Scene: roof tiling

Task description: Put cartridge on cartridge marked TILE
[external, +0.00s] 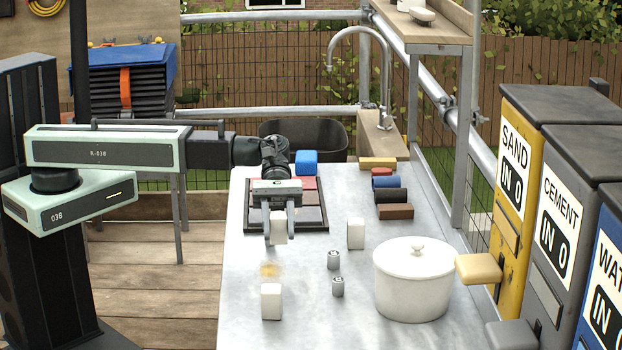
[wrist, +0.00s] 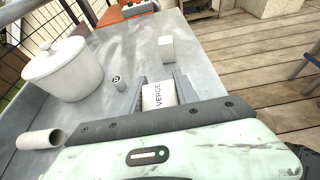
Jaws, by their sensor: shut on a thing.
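My gripper (external: 279,232) is shut on a white cartridge (external: 278,227), held above the near edge of the dark tile tray. In the wrist view this cartridge (wrist: 158,95) sits between the fingers and its label reads VERGE. A second white cartridge (external: 355,233) stands upright on the table right of my gripper. A third white cartridge (external: 271,301) stands nearer the camera; one white cartridge (wrist: 166,48) also shows ahead of my gripper in the wrist view. I cannot read TILE on any of them.
The dark tray (external: 314,229) holds reddish tiles. A lidded white pot (external: 414,280) stands at right. Two small grey cylinders (external: 333,260) (external: 337,286) stand between pot and cartridges. A blue block (external: 306,162) and several coloured pieces (external: 390,195) lie farther back. A pale tube (wrist: 40,139) shows in the wrist view.

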